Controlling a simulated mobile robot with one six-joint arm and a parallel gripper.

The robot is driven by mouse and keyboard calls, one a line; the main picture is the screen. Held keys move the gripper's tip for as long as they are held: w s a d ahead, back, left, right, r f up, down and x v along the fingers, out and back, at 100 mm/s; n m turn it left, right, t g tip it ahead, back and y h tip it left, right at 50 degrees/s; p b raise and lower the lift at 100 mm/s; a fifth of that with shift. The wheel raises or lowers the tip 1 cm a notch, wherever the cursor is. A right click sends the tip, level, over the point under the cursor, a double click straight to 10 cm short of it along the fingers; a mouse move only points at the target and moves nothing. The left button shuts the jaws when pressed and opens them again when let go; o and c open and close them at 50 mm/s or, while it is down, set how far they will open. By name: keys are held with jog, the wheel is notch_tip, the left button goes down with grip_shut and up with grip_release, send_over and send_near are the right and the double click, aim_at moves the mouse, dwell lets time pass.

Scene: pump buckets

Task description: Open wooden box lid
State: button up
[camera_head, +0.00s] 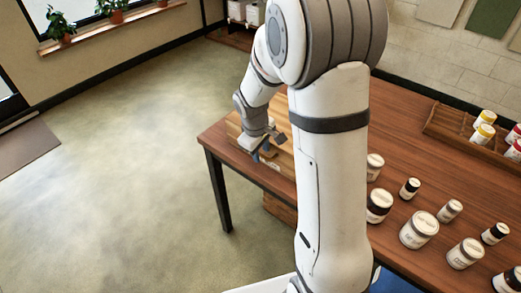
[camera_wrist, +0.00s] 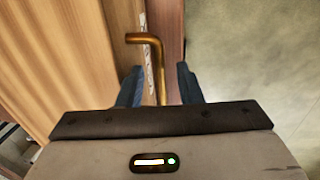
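The wooden box (camera_head: 284,160), of light wood, sits at the left end of the table and is mostly hidden behind my arm. In the wrist view its striped wood surface (camera_wrist: 65,60) fills the left side; the lid looks shut, though much of it is hidden. A bent brass-coloured handle (camera_wrist: 155,42) stands out near the box's edge. My gripper (camera_wrist: 158,84) has its two blue fingers apart, one on each side of the handle's stem, with gaps visible. In the head view my gripper (camera_head: 262,149) is at the box's side, partly hidden.
The table (camera_head: 410,185) holds several white jars (camera_head: 419,229) right of my arm. A wooden rack (camera_head: 450,125) with paint bottles stands farther back. Open floor (camera_head: 110,150) lies left of the table.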

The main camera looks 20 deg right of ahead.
jog(key=shift+c, duration=0.4)
grip_shut()
